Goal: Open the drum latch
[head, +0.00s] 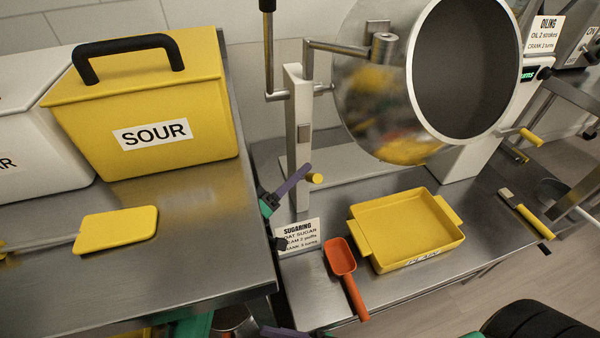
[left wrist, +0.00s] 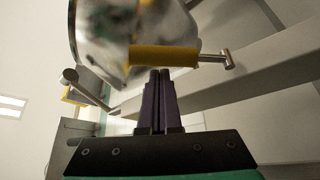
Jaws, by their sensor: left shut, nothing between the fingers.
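The shiny steel drum (head: 372,112) with its dark open mouth hangs at a pale upright post (head: 300,130). A small yellow latch handle (head: 315,178) sticks out beside the post, below the drum. In the left wrist view the yellow handle (left wrist: 165,56) lies crosswise on a metal bar, with the drum (left wrist: 105,35) behind it. My left gripper (head: 303,170) has purple fingers, shut and empty, pointing at the handle. In the left wrist view its fingertips (left wrist: 160,72) end just below the handle; I cannot tell if they touch. A purple piece, perhaps my right gripper (head: 284,332), shows at the bottom edge.
A yellow tray (head: 362,238) and an orange scoop (head: 341,257) lie on the steel table under the drum. A yellow SOUR bin (head: 150,100) and a yellow paddle (head: 116,229) occupy the left counter. A SUGARING card (head: 297,236) stands close by my left gripper.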

